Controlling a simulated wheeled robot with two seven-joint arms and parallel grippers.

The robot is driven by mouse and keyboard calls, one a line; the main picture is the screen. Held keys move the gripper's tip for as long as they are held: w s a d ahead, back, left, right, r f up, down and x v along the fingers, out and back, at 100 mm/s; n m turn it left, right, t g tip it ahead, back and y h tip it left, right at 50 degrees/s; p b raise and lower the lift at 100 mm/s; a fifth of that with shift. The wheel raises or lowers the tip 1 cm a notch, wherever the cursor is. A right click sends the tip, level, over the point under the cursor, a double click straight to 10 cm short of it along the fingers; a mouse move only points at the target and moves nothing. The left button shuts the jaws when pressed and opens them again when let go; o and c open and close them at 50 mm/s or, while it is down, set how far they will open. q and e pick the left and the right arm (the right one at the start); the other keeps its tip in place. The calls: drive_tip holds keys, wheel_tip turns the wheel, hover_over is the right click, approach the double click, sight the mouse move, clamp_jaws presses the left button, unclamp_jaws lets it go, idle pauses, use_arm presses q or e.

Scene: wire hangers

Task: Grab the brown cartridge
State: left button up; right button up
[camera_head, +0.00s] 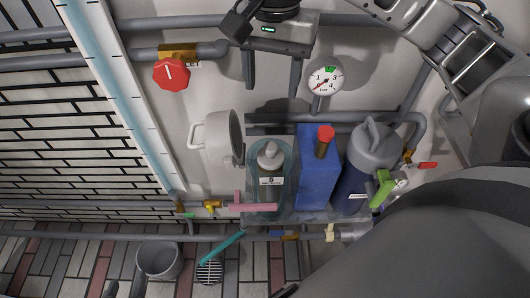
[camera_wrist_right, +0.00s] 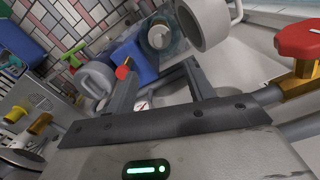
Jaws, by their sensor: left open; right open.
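A brown cylinder with a red cap, which looks like the brown cartridge (camera_head: 321,150), stands at the blue box (camera_head: 314,180) in the head view. Its red cap also shows in the right wrist view (camera_wrist_right: 122,72), near one fingertip in the picture. My right gripper (camera_head: 272,85) is open and empty at the top of the head view, above and left of the cartridge, its fingers pointing down. In the right wrist view its two fingers (camera_wrist_right: 156,78) are spread apart, with nothing between them. My left gripper is not in view.
A pump bottle (camera_head: 268,175) and a lidded dark blue bottle (camera_head: 368,165) flank the blue box on the shelf. A grey mug (camera_head: 218,138), a pressure gauge (camera_head: 326,81) and a red knob (camera_head: 171,74) are nearby. Pipes run along the wall.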

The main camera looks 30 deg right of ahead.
hover_over(272, 144)
drive_tip(key=f, duration=0.9)
drive_tip(key=shift+s+a+f, duration=0.1)
drive_tip(key=shift+s+a, duration=0.05)
drive_tip(key=shift+s, duration=0.05)
drive_tip(key=shift+w+f, duration=0.2)
drive_tip(key=shift+f, duration=3)
clamp_jaws()
